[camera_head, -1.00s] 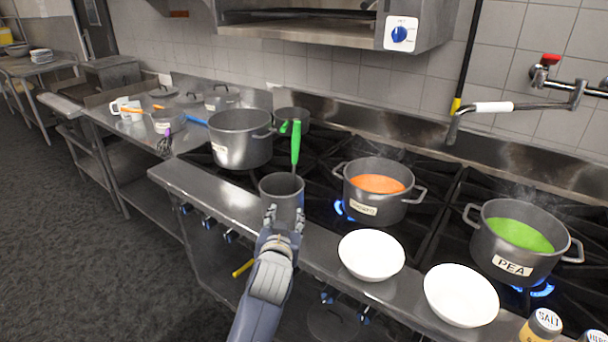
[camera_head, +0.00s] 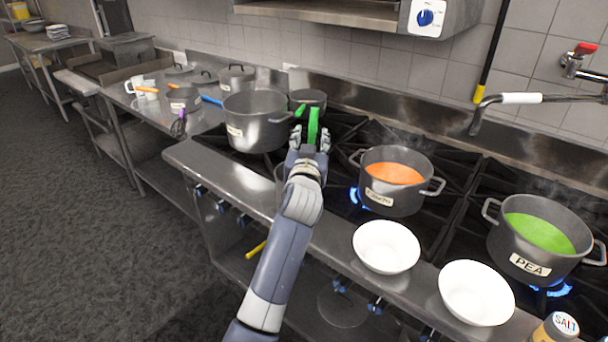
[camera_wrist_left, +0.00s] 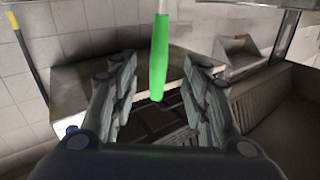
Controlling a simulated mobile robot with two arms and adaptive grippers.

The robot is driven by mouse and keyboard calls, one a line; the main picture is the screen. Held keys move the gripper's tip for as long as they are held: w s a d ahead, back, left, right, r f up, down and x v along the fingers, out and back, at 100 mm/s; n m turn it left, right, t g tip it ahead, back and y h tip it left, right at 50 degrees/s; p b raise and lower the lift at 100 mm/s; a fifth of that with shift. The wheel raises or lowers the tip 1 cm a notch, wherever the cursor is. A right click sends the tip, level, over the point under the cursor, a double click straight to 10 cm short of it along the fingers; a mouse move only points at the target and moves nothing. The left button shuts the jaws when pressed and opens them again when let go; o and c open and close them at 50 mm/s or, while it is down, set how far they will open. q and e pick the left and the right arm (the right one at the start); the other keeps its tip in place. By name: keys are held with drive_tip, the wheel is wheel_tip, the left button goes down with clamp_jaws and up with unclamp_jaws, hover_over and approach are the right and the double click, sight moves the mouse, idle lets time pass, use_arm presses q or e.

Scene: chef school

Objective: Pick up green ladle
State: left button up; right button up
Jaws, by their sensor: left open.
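In the left wrist view the green handle (camera_wrist_left: 159,58) shows between my finger pads, with a gap on each side. My left gripper (camera_head: 309,141) is open around the handle; it also shows in the left wrist view (camera_wrist_left: 160,92). The ladle's bowl is not visible. My right gripper is not in view.
An orange soup pot (camera_head: 392,196), a pea soup pot (camera_head: 530,262) and two white bowls (camera_head: 386,248) (camera_head: 476,293) are to the right.

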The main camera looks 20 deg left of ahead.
sight(312, 133)
use_arm(q)
drive_tip(key=shift+w+r, duration=0.1)
drive_tip(key=shift+w, duration=0.25)
drive_tip(key=p+x, duration=0.1)
drive_tip(key=x, duration=0.1)
drive_tip(key=p+x, duration=0.1)
drive_tip(key=x, duration=0.1)
drive_tip(key=shift+f, duration=0.2)
drive_tip(key=shift+w+a, duration=0.1)
drive_tip(key=shift+w, duration=0.3)
drive_tip(key=shift+c, duration=0.3)
drive_tip(key=c, duration=0.9)
clamp_jaws()
